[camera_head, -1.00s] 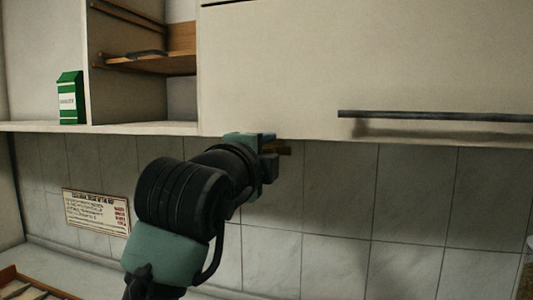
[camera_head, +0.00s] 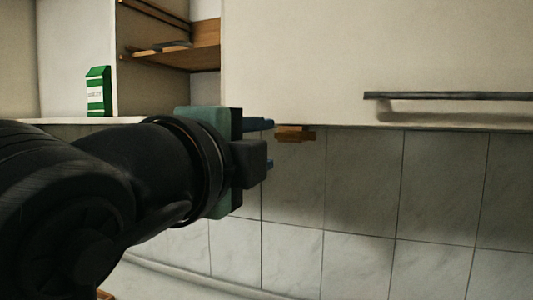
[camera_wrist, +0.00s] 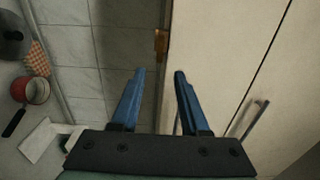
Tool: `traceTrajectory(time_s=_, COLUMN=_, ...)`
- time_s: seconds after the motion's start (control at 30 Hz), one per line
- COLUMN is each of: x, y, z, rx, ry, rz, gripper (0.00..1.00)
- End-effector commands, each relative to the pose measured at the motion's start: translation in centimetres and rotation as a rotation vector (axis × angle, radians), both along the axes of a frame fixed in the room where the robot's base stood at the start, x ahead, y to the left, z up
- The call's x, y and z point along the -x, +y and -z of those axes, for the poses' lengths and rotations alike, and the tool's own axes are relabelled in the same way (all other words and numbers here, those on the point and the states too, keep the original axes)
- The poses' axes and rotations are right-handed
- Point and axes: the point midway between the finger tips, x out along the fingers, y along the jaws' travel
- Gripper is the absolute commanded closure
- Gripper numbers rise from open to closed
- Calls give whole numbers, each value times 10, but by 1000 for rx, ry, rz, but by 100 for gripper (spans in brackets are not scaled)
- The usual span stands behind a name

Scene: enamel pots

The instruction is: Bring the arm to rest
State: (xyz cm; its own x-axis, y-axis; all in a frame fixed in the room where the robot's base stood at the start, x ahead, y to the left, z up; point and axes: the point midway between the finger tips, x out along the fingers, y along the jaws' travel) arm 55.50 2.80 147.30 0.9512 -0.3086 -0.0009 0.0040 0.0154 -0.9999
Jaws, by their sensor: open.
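My gripper (camera_head: 271,144) is in front of the tiled wall, just below the lower edge of the wall cabinet, in the head view. Its blue fingers also show in the wrist view (camera_wrist: 159,73), spread apart with nothing between them. My arm fills the lower left of the head view.
A closed cabinet door (camera_head: 370,60) with a dark bar handle (camera_head: 450,96) is above right. A green carton (camera_head: 97,92) stands on the open shelf at left. In the wrist view, a red-rimmed pot (camera_wrist: 36,90) and a dark pan (camera_wrist: 12,40) are on the left. The tiled wall right of my gripper is clear.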

Motion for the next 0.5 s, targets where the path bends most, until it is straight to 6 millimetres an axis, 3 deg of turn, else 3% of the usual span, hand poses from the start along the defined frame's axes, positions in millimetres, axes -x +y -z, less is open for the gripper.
traceTrajectory(time_s=0.37, x=2, y=-1, z=-1, rx=14, ry=-5, rz=2, gripper=55)
traceTrajectory(time_s=0.5, x=6, y=-15, z=-14, rx=191, ry=-57, rz=21, gripper=55)
